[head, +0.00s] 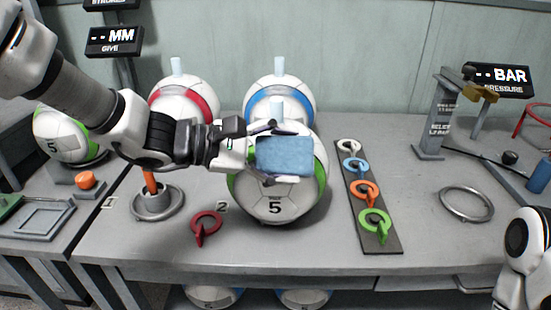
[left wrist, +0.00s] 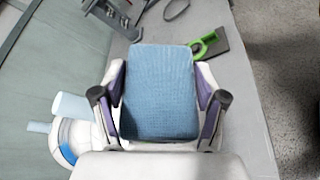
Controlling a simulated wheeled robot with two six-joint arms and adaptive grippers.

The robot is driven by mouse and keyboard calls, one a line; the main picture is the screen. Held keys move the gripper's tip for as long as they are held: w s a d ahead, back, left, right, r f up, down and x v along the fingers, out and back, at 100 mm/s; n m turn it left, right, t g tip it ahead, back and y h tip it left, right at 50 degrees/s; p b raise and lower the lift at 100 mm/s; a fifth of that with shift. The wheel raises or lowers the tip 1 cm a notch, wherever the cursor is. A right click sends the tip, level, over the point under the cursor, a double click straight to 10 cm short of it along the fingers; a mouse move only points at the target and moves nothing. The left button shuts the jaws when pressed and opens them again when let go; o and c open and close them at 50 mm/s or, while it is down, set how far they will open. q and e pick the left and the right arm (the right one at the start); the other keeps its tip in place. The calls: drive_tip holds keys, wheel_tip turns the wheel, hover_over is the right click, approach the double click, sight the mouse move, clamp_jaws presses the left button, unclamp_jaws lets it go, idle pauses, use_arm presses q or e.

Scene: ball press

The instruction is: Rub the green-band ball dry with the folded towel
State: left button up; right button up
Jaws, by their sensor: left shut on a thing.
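The green-band ball (head: 279,205), white with a "5" on its front, stands on the grey table near the middle. My left gripper (head: 279,155) is shut on the folded blue towel (head: 286,156) and holds it in front of the ball's upper part. The towel hides part of the ball; I cannot tell whether it touches. In the left wrist view the towel (left wrist: 160,92) sits between the two fingers and covers most of what lies beyond. My right gripper is not in view; only a part of my right arm shows at the lower right.
A red-band ball (head: 185,95) and a blue-band ball (head: 280,95) stand behind. Another green-band ball (head: 66,133) is at the far left. A rack (head: 383,235) of coloured rings lies to the right, a red ring tool (head: 206,225) at the front. A metal ring (head: 466,204) lies farther right.

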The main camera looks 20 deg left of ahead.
sight(262, 154)
use_arm(q)
drive_tip(key=shift+a, duration=0.1)
drive_tip(key=shift+s+a, duration=0.25)
drive_tip(key=shift+a, duration=0.45)
drive_tip(key=shift+s+a, duration=0.2)
drive_tip(key=shift+a, duration=0.45)
drive_tip(key=s+r+p, duration=0.1)
drive_tip(key=p, duration=0.1)
drive_tip(key=s+d+r+p, duration=0.1)
drive_tip(key=r+p, duration=0.1)
drive_tip(key=shift+s+r, duration=0.25)
drive_tip(key=shift+s, duration=0.05)
drive_tip(key=shift+s+d+r+p, duration=0.1)
drive_tip(key=shift+s+r+p, duration=0.5)
drive_tip(key=shift+p, duration=0.55)
drive_tip(key=shift+f, duration=0.15)
